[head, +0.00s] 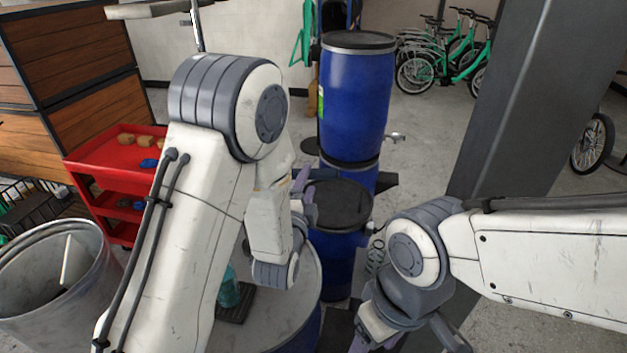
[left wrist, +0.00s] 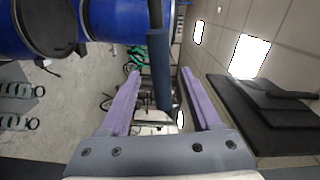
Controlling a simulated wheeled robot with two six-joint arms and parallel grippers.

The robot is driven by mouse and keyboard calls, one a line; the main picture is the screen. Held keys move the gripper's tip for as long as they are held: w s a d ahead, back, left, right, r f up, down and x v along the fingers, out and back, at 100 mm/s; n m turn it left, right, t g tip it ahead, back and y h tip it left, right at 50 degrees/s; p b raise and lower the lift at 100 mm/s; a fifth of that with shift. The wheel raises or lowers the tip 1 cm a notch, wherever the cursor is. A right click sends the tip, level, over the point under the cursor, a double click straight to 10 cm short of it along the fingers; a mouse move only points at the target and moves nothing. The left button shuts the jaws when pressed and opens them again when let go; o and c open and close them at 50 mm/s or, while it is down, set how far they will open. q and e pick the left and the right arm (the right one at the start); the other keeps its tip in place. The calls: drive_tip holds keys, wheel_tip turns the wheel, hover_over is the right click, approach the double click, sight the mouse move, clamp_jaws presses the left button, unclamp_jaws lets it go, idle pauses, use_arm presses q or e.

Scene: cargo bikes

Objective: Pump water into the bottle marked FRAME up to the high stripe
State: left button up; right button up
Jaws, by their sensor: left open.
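A teal bottle (head: 229,290) stands on a dark mat (head: 237,304) on the grey-topped drum (head: 290,308), partly hidden behind my left arm. No marking or stripe is readable on it, and its water level cannot be made out. My left gripper (head: 303,187), with purple fingers, is in front of the blue drums. In the left wrist view the left gripper (left wrist: 160,74) is open, with a dark blue bar (left wrist: 158,50) showing between its fingers; contact cannot be told. My right gripper (head: 375,342) is at the bottom edge, mostly cut off, its fingers unclear.
Stacked blue drums (head: 355,95) stand ahead, one with a metal tap (head: 397,137). A black-lidded drum (head: 338,205) is nearer. A red cart (head: 105,160) and a metal bin (head: 50,280) are at left. Green bikes (head: 450,60) stand at the back.

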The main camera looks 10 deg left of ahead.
use_arm(q)
drive_tip(key=w+p, duration=0.1)
drive_tip(key=w, duration=0.6)
drive_tip(key=shift+d+p, duration=0.25)
drive_tip(key=shift+p, duration=0.1)
use_arm(e)
drive_tip(key=shift+r, duration=0.35)
use_arm(q)
clamp_jaws()
idle(0.7)
